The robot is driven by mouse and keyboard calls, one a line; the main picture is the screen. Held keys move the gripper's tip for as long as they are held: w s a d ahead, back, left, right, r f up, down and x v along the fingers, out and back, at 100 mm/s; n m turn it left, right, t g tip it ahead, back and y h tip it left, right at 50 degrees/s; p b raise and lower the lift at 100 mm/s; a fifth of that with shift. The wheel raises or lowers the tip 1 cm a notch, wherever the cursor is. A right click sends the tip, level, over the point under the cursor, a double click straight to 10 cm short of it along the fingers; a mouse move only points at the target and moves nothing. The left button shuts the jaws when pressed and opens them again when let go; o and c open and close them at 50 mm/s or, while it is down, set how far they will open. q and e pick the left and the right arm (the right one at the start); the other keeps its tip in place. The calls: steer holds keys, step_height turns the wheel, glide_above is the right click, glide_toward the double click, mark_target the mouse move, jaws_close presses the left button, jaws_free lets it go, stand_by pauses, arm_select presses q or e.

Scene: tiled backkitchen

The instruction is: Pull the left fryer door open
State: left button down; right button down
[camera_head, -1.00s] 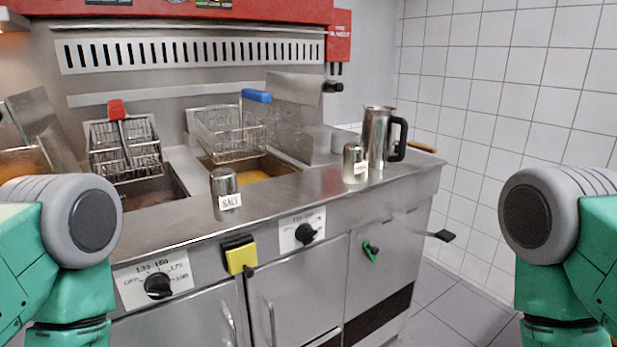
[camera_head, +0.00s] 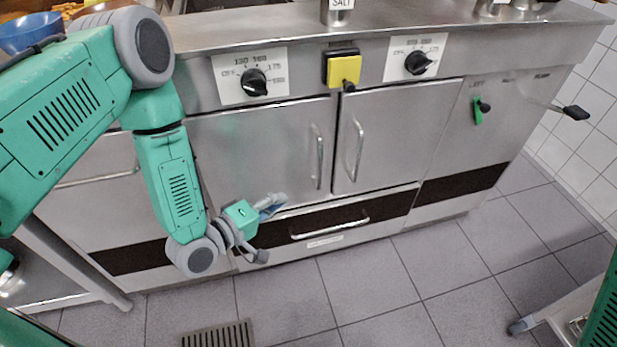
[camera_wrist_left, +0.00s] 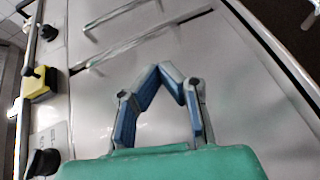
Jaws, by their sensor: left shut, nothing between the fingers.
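The left fryer door (camera_head: 255,150) is shut, a flat steel panel with a vertical bar handle (camera_head: 319,157) near its right edge. The door also fills the middle of the left wrist view (camera_wrist_left: 235,75), with its seam and handle towards the top. My left gripper (camera_head: 272,204) is in front of the lower part of this door, below and to the left of the handle and apart from it. In the left wrist view its blue-padded fingers (camera_wrist_left: 160,74) meet at the tips, with nothing between them. My right gripper is out of view.
The right fryer door (camera_head: 400,130), also shut, has its handle (camera_head: 357,150) close beside the left one. A drawer handle (camera_head: 330,226) juts out below. Knobs (camera_head: 254,82) and a yellow switch (camera_head: 343,70) sit above. The tiled floor (camera_head: 390,290) in front is clear.

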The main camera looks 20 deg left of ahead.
mark_target(310, 166)
arm_select(q)
steer(key=w+d+b, duration=0.1)
steer(key=w, duration=0.2)
steer(key=w+d+r+n+t+b, duration=0.1)
steer(key=w, duration=0.2)
steer(key=w+d+t+b, duration=0.1)
steer(key=w, duration=0.2)
steer(key=shift+w+d+r+n+h, duration=0.1)
steer(key=shift+w+r+n+h, duration=0.2)
steer(key=shift+r+n, duration=0.1)
steer(key=shift+w+d+r, duration=0.1)
steer(key=shift+w+d, duration=0.15)
steer(key=shift+w, duration=0.3)
steer(key=shift+s+d, duration=0.1)
steer(key=shift+s, duration=0.05)
